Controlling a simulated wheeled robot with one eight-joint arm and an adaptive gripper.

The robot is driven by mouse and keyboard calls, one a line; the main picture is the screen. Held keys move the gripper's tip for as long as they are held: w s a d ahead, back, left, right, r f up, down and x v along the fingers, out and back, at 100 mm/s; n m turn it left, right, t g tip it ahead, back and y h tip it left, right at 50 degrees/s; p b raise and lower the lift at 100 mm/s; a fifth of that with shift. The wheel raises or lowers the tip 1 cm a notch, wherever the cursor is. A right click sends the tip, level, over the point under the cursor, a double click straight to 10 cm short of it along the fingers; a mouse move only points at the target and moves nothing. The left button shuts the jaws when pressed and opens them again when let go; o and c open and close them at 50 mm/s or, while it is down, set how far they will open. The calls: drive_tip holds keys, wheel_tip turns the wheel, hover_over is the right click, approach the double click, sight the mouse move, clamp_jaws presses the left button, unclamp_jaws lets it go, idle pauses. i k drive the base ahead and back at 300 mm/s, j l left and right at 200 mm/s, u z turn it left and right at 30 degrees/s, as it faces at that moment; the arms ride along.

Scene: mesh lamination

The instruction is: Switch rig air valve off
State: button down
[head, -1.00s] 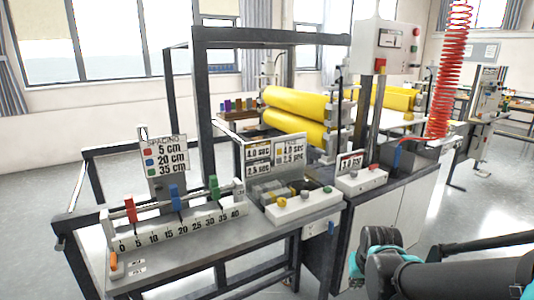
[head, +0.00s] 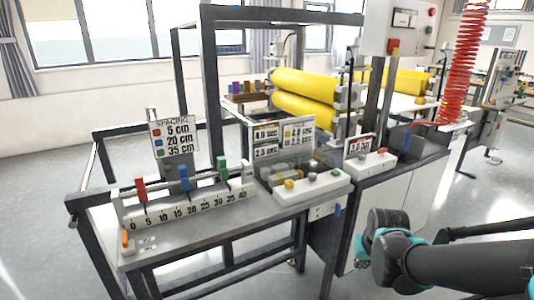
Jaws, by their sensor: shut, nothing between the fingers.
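Several levers show in the head view, and I cannot tell for sure which is the rig air valve. A small orange lever (head: 126,238) stands upright at the front left corner of the bench, beside small labels too blurred to read. Another blue piece (head: 407,139) stands near the red coiled hose (head: 467,62). My dark arm with teal joints lies at the lower right. My gripper is not in view.
The grey bench (head: 217,227) carries a numbered spacing scale (head: 190,208) with red, blue and green sliders. A white button box (head: 312,188) sits to its right. Yellow rollers (head: 302,83) stand behind, inside a dark frame (head: 208,90). Open floor (head: 35,200) lies at left.

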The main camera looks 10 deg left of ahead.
sight(337, 209)
drive_tip(key=i+l+z, duration=0.45)
drive_tip(key=i+l, duration=0.4)
drive_tip(key=l, duration=0.1)
